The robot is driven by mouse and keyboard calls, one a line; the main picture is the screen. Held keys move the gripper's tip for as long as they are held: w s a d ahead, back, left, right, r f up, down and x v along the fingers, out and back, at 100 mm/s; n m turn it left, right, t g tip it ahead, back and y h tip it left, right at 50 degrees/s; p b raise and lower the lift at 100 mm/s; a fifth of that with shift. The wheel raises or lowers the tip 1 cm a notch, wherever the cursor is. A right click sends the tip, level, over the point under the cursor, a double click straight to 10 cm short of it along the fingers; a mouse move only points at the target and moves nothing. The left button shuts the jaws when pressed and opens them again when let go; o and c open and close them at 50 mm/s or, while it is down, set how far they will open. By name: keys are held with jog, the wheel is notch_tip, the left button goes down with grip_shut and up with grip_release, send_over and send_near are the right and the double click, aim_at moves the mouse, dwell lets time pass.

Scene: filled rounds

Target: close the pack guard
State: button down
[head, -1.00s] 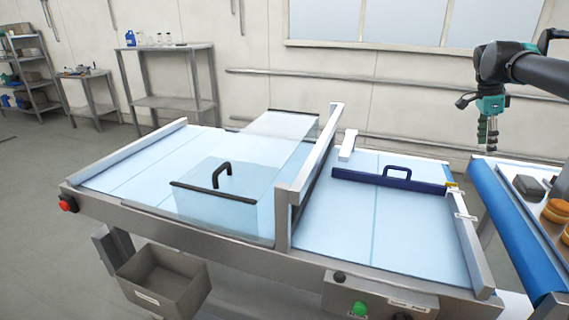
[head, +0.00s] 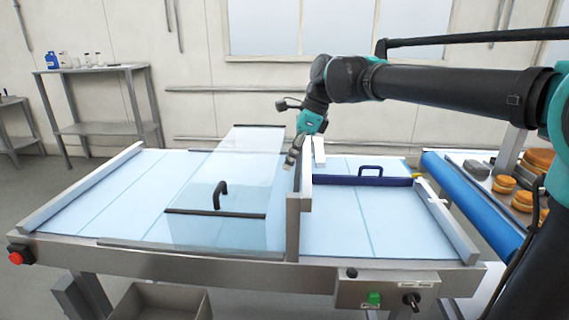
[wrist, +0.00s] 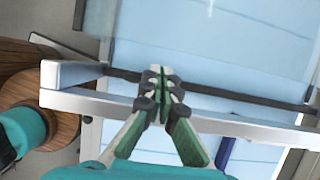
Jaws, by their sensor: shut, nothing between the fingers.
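A clear guard (head: 205,232) with a dark top edge and a black arched handle (head: 221,194) stands over the left bed of the steel machine. A clear sheet runs back from it to a dark rear edge. A blue bar with a blue loop handle (head: 370,171) lies across the right bed. My gripper (head: 291,160) is shut and empty, pointing down beside the steel upright between the beds, toward its far end. In the wrist view my gripper (wrist: 160,75) appears over a pale rail, with the pale-blue bed beyond. It is apart from both handles.
The steel upright (head: 292,228) divides the two beds. A front control box carries a green button (head: 374,298); a red button (head: 16,258) is at the left corner. A blue roller (head: 477,205) and a tray of buns stand at right. A grey bin hangs below.

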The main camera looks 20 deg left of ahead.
aim_at(195, 184)
jog(key=x, duration=0.7)
jog(key=shift+f, duration=0.25)
jog(key=s+a, duration=0.2)
jog(key=a, duration=0.6)
jog(key=s+a, duration=0.1)
jog(key=a, duration=0.7)
jog(key=s+a, duration=0.2)
jog(key=a, duration=0.5)
jog(key=shift+s+a, duration=0.3)
jog(key=shift+a, duration=0.1)
jog(key=shift+r, duration=0.1)
